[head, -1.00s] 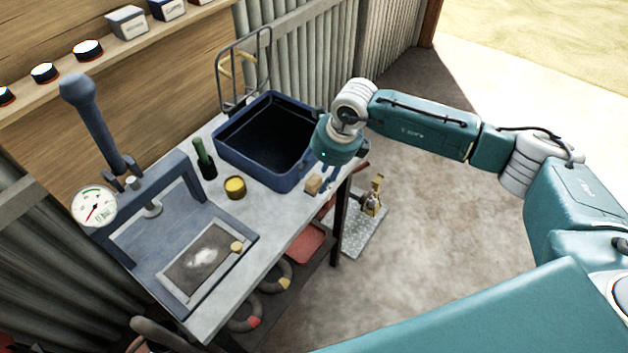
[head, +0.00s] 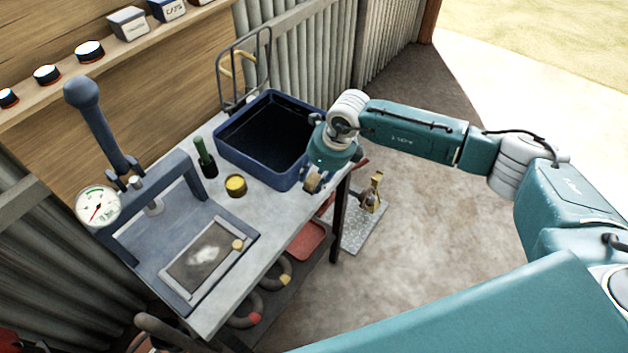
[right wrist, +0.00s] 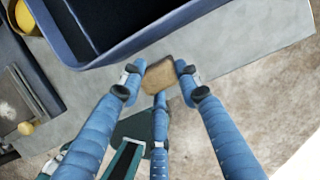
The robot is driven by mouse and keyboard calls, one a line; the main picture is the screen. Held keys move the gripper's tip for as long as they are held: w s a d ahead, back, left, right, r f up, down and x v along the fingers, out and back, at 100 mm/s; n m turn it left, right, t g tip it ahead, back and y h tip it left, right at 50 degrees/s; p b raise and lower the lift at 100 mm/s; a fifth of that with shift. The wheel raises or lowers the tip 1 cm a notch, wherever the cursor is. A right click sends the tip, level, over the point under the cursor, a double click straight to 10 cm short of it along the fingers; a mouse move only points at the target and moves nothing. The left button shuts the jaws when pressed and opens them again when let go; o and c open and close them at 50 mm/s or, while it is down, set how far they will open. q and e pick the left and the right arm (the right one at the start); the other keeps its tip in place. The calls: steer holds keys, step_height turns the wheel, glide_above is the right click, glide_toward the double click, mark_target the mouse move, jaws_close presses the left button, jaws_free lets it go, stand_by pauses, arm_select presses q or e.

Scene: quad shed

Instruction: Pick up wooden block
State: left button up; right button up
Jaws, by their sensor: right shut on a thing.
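The wooden block (head: 313,181) is a small tan block at the right edge of the grey bench top. My right gripper (head: 314,184) is over it from above and hides part of it. In the right wrist view the wooden block (right wrist: 157,76) sits between the blue fingers of my right gripper (right wrist: 158,80), which are shut on it. I cannot tell whether the block is clear of the bench. My left gripper is not in view.
A blue open bin (head: 240,159) stands just behind the block. A yellow tin (head: 236,186), a green bottle (head: 205,158) and a blue press (head: 172,216) stand to the left on the bench (head: 262,230). A red tray (head: 308,241) lies below.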

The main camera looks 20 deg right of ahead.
mark_target(315, 178)
steer(key=shift+r, duration=0.45)
jaws_close()
step_height(315, 178, up, 19)
steer(key=b, duration=0.5)
